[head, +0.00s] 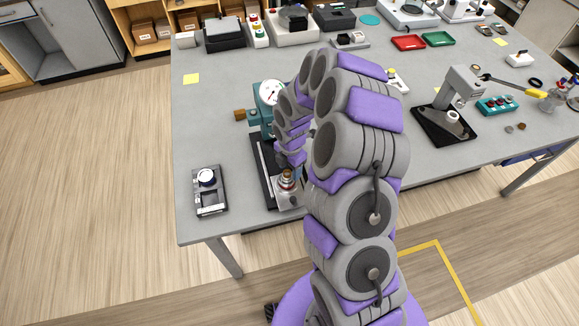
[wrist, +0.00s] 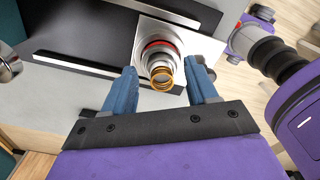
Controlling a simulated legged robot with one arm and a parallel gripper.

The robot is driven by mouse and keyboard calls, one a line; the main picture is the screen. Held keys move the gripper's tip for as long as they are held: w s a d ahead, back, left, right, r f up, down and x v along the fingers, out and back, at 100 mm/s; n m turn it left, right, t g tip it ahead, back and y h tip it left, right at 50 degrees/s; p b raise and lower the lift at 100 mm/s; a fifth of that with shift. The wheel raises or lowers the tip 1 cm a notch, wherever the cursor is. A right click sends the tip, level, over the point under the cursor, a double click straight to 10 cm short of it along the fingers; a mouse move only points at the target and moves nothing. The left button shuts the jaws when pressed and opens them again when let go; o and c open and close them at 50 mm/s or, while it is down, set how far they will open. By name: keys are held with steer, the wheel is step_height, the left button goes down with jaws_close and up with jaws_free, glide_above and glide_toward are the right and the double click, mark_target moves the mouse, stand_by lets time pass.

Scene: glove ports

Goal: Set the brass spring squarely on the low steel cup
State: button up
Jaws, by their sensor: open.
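The brass spring (wrist: 161,78) shows as thin golden rings between my open fingers in the wrist view. It appears to stand on the steel cup (wrist: 158,57), which has a red ring around it and sits on a pale square plate. The spring looks roughly centred; its exact seating is unclear. In the head view the spring (head: 287,173) and cup (head: 286,185) are small, near the table's front edge. My gripper (wrist: 163,70) is open, with one blue finger on each side of the spring and a visible gap to each. My arm hides most of the gripper in the head view.
A teal press with a dial gauge (head: 271,93) stands just behind the cup on a black base. A small grey fixture with a round top (head: 208,190) lies to the left. A microscope-like stand (head: 455,100) is to the right. The front-left tabletop has free room.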

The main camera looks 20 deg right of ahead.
step_height(320, 180, up, 17)
steer(key=shift+r, duration=0.15)
stand_by(0.6)
stand_by(0.4)
